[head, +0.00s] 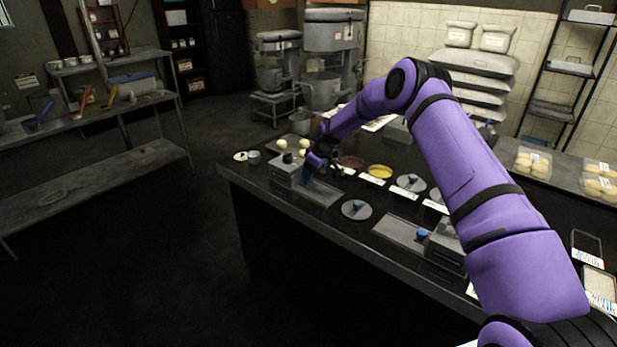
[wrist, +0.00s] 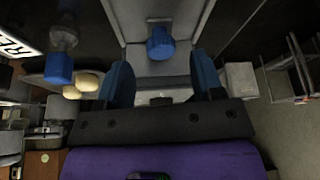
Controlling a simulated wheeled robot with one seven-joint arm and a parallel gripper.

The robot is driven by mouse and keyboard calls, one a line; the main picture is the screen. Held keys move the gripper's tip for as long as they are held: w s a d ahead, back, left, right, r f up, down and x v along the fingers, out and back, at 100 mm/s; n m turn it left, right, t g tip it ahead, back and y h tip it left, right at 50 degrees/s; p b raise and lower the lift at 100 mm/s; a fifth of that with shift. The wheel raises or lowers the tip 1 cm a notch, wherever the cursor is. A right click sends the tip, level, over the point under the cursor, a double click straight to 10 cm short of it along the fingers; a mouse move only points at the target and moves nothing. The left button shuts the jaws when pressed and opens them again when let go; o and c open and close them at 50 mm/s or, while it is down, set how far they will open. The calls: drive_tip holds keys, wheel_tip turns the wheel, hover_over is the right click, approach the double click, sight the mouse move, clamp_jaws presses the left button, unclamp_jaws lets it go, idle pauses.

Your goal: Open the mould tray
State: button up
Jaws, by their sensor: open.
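A grey metal unit, which I take to be the mould tray (head: 286,170), sits near the far left end of the dark counter. A flat grey plate (head: 322,192) lies beside it. My gripper (head: 308,172) is over this spot, and its blue fingertips partly hide the unit. In the wrist view, my gripper (wrist: 162,82) is open, with its two blue fingers apart. A blue knob (wrist: 160,43) on a grey tray-like surface (wrist: 180,68) shows beyond the gap between them. The fingers do not appear to touch the knob.
A similar grey unit (head: 449,245) with a blue knob (head: 422,233) stands further right on the counter. A round grey lid (head: 356,210) and a yellow dish (head: 380,171) lie nearby. Pale dough balls (wrist: 88,80) and another blue knob (wrist: 59,68) are left of the fingers.

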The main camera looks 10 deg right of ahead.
drive_tip(key=shift+x, duration=1.55)
